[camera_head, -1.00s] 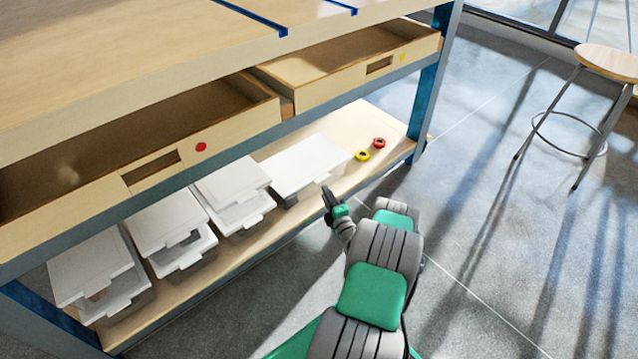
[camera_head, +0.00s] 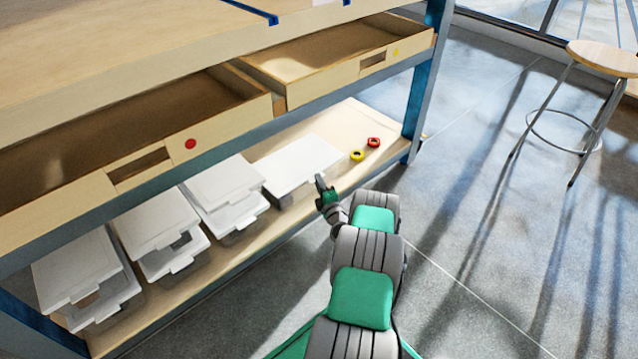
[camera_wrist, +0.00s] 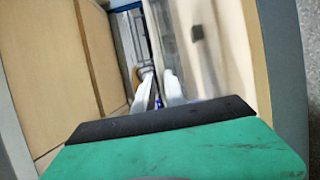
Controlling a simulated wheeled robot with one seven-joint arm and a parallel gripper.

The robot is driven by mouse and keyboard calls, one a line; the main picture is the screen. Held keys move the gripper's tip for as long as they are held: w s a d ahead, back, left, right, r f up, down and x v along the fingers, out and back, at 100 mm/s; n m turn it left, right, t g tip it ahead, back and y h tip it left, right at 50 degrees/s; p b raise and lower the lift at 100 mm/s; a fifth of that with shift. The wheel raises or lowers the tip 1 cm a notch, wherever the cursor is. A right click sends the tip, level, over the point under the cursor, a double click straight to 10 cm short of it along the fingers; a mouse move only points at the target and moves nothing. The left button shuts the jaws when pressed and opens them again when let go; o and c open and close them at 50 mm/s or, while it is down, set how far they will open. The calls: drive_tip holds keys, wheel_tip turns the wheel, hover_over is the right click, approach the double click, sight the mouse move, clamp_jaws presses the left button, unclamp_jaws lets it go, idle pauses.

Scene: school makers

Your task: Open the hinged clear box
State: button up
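Several clear boxes with white lids stand in a row on the lower shelf of the workbench. The rightmost box, with a flat white lid (camera_head: 298,164), is nearest my gripper; its lid looks shut, and its clear body is mostly hidden under it. My gripper (camera_head: 321,184) is at the front right corner of this box, by the shelf's front edge. It looks empty, but contact with the lid and the finger opening are too small to judge. In the wrist view, narrow white shapes, perhaps lids (camera_wrist: 172,88), show beyond the dark gripper edge.
Two open wooden drawers (camera_head: 345,62) hang above the shelf (camera_head: 345,118). A stool (camera_head: 603,57) stands far right. The floor (camera_head: 455,200) between is clear.

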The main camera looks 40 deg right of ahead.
clamp_jaws()
idle(1.0)
